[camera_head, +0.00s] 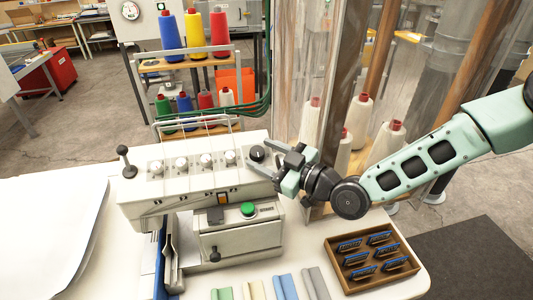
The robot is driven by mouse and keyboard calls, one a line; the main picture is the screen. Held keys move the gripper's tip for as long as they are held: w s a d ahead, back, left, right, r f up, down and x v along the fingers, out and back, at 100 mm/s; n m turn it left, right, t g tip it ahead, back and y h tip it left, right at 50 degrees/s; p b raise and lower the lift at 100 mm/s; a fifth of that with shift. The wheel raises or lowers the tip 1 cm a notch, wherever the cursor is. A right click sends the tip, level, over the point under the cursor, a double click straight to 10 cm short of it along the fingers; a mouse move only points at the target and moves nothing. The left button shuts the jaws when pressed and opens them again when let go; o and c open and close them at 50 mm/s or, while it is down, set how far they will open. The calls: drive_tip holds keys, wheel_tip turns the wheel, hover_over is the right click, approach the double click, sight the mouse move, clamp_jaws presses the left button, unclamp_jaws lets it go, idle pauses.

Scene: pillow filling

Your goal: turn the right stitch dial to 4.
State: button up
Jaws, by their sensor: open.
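The white sewing machine (150,195) stands on the white table. A row of small pale dials, among them one at the right of the row (230,158), runs along its top. A larger black dial (257,154) sits at the right end of the machine's top. My gripper (272,167) is open at that right end, with its fingers close to the black dial. I cannot tell whether the fingers touch it. The dial markings are too small to read, so its setting cannot be told.
A wooden tray (387,282) with several blue-labelled pieces lies at the table's right front. A thread rack (190,62) stands behind the machine. Clear sheeting and pillars (305,75) rise behind my gripper.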

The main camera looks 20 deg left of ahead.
drive_tip(key=c, duration=1)
drive_tip(key=shift+o, duration=0.2)
